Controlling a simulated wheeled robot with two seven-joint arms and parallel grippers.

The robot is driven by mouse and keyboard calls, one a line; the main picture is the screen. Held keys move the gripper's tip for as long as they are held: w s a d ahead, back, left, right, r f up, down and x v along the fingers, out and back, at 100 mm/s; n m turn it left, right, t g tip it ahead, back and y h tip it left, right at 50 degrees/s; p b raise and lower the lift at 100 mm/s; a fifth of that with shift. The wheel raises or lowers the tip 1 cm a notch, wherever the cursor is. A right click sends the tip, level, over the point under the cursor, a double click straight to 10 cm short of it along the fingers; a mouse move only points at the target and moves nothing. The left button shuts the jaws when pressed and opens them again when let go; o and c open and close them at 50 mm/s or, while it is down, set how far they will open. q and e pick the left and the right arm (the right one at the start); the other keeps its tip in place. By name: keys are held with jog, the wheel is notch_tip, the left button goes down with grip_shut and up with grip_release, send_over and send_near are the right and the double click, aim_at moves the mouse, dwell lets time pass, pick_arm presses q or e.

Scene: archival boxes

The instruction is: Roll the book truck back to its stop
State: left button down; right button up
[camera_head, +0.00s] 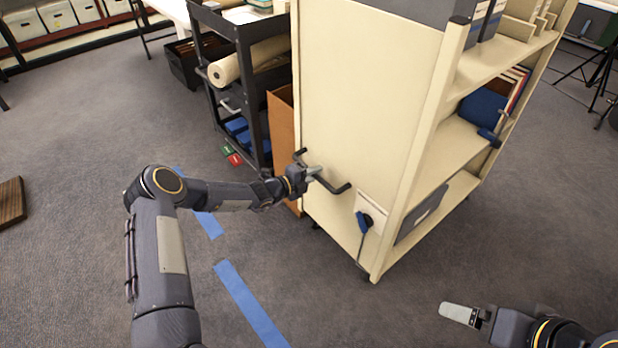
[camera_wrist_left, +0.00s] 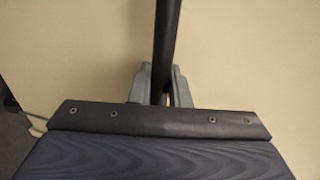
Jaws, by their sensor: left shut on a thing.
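The cream book truck (camera_head: 370,110) stands upright in the middle of the head view, with books and boxes on its shelves. A dark bar handle (camera_head: 338,187) sits on its near end panel. My left gripper (camera_head: 312,172) is shut on this handle; in the left wrist view the dark bar (camera_wrist_left: 164,45) runs between the two grey fingers (camera_wrist_left: 160,88), with the cream panel behind. My right gripper (camera_head: 460,314) is at the lower right, away from the truck, pointing left; its finger gap cannot be made out. No stop can be made out for certain.
Blue tape strips (camera_head: 250,305) mark the grey carpet left of the truck. A black cart (camera_head: 245,75) with rolled paper stands close behind on the left, and a brown board (camera_head: 282,125) is beside the truck. A blue-handled part (camera_head: 364,222) hangs low on the end panel. Carpet at front is clear.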

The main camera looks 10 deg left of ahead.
pick_arm(q)
jog(key=shift+w+d+r, duration=0.1)
jog(key=shift+d+r, duration=0.05)
jog(key=c, duration=1.4)
grip_release()
jog(key=shift+w+d, duration=0.1)
jog(key=shift+d, duration=0.05)
jog(key=p+v, duration=0.2)
jog(key=v, duration=0.6)
